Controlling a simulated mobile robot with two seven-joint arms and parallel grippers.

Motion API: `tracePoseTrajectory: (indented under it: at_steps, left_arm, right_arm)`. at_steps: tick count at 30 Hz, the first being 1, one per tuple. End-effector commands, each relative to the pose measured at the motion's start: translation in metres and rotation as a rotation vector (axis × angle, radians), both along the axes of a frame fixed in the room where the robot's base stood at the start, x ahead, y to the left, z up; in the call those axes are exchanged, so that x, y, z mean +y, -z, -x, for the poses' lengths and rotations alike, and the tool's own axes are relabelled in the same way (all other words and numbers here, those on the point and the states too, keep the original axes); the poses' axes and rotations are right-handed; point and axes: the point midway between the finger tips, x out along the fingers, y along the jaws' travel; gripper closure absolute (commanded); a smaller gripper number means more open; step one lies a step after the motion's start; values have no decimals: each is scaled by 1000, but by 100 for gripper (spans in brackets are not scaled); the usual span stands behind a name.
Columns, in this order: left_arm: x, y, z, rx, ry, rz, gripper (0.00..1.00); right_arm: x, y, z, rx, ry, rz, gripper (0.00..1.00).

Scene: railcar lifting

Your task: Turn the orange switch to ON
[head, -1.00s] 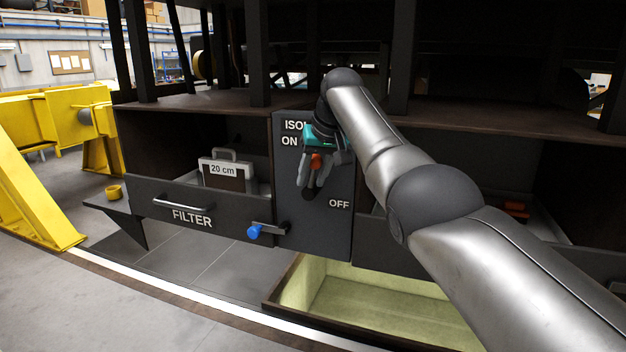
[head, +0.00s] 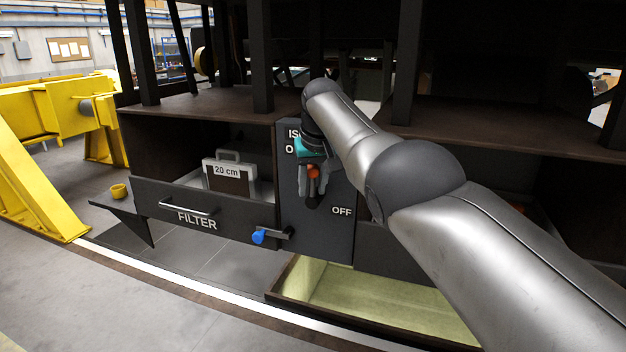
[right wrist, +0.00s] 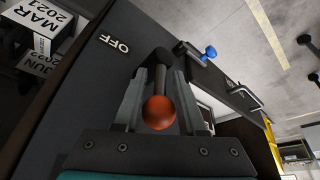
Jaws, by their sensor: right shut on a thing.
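The orange switch knob (head: 313,171) is on a dark panel (head: 320,232), lower right of the ON label, which my arm partly covers, and left of the OFF label (head: 341,211). My right gripper (head: 310,194) is at the panel, shut on the switch. In the right wrist view the round orange knob (right wrist: 158,112) and its dark lever sit between the two grey fingers (right wrist: 160,82); the OFF label (right wrist: 114,43) is beside them. The switch's exact angle is hard to tell. My left gripper is out of view.
A blue-tipped handle (head: 264,236) sticks out at the panel's lower left. Left is the FILTER drawer (head: 160,202) with a case marked 20 cm (head: 227,171). An open pale-lined drawer (head: 380,300) lies below. Yellow supports (head: 35,185) stand at far left.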

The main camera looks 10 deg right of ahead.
Motion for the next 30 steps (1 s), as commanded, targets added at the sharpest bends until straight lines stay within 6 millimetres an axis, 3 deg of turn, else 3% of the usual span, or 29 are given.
tracePoseTrajectory:
  at_steps: [15,16,17,30]
  left_arm:
    - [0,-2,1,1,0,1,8]
    - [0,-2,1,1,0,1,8]
    - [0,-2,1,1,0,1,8]
    - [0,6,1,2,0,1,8]
  right_arm:
    - [1,5,2,12,-2,3,100]
    - [1,5,2,12,-2,3,59]
    - [1,5,2,12,-2,3,56]
    - [1,-2,1,3,-1,4,53]
